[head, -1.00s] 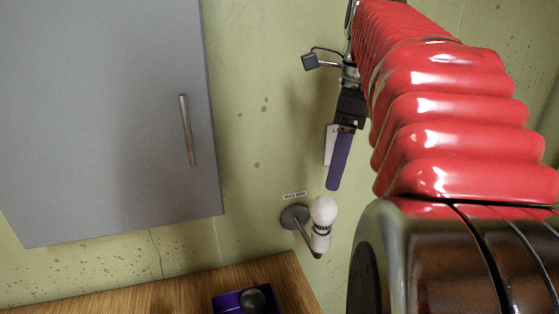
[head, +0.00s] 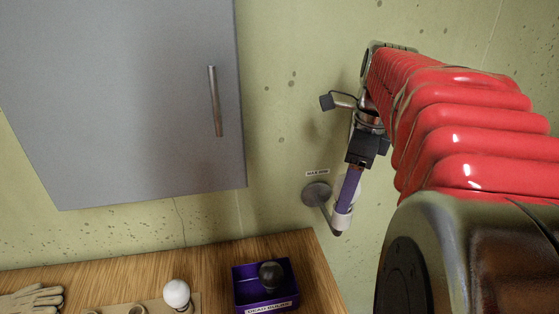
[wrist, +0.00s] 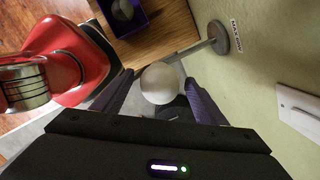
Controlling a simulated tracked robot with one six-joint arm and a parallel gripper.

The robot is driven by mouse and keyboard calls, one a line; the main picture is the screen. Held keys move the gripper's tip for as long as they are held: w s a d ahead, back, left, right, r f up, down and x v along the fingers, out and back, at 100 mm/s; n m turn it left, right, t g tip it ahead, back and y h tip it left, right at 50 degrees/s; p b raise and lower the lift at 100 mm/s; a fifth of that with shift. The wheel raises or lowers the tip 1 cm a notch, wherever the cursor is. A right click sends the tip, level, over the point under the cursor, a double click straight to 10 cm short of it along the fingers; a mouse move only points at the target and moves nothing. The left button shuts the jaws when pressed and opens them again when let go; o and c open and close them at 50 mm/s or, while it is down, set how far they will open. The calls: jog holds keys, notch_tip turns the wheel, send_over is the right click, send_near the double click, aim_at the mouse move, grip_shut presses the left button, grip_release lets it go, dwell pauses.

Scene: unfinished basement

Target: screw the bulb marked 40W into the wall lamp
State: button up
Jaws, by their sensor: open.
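The wall lamp (head: 317,194) has a round grey wall plate and a short arm ending in a socket; it also shows in the wrist view (wrist: 219,37). A white bulb (wrist: 160,83) stands upright in the socket. My gripper (head: 346,208) is open, pointing down, with its purple fingers on either side of this bulb, and gaps show in the wrist view (wrist: 158,92). Any wattage on this bulb is unreadable. Another white bulb (head: 177,292) stands in a wooden rack (head: 152,306) on the bench; its marking is unreadable too.
A purple box (head: 238,286) labelled for dead bulbs holds a dark bulb (head: 272,274) on the wooden bench (head: 215,262). Gloves (head: 32,299) lie at the left. A grey cabinet (head: 120,100) hangs above. A white switch plate (wrist: 300,108) is on the wall nearby.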

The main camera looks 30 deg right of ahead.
jog(key=shift+w+a+f, duration=0.1)
jog(key=shift+f, duration=0.95)
jog(key=shift+c, duration=0.3)
jog(key=c, duration=1)
jog(key=shift+m, duration=1.7)
jog(key=m, duration=0.3)
jog(key=shift+h, duration=0.3)
